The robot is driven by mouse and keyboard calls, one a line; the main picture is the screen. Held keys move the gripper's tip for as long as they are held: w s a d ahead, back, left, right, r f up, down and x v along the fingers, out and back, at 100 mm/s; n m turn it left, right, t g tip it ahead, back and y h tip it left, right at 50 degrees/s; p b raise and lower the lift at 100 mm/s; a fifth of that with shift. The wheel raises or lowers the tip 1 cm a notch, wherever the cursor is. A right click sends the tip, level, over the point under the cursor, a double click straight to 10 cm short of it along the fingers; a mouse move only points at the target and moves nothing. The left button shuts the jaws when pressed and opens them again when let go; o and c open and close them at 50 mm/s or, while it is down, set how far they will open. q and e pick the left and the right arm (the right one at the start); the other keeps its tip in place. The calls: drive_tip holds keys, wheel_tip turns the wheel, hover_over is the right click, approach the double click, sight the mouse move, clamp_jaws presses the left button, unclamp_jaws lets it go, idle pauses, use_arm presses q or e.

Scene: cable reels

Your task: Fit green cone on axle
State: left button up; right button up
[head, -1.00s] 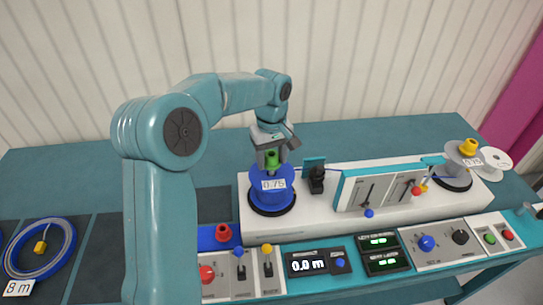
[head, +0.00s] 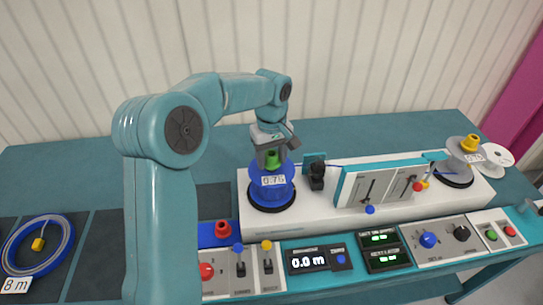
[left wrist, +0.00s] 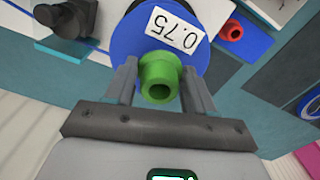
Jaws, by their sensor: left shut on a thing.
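The green cone (head: 271,157) is held between the fingers of my left gripper (head: 271,160), directly above the blue reel (head: 268,193) marked 0.75. In the left wrist view the green cone (left wrist: 159,76) shows its hollow end, with the gripper's fingers (left wrist: 160,90) on both sides of it. The blue reel (left wrist: 128,40) lies right behind the cone there. The axle is hidden by the cone and reel, so I cannot tell how far the cone is on it. My right gripper is not in view.
A red cone (head: 223,230) lies on the blue pad in front of the reel. A black guide (head: 317,176) and a panel with levers (head: 375,188) stand right of the reel. A grey reel with a yellow cone (head: 472,143) is at the far right. A blue cable coil (head: 38,244) lies left.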

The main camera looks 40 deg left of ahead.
use_arm(q)
drive_tip(key=shift+f, duration=0.45)
drive_tip(key=o, duration=1.4)
drive_tip(key=shift+o, duration=0.2)
drive_tip(key=shift+r, duration=0.1)
wheel_tip(320, 180, up, 8)
drive_tip(key=p, duration=0.6)
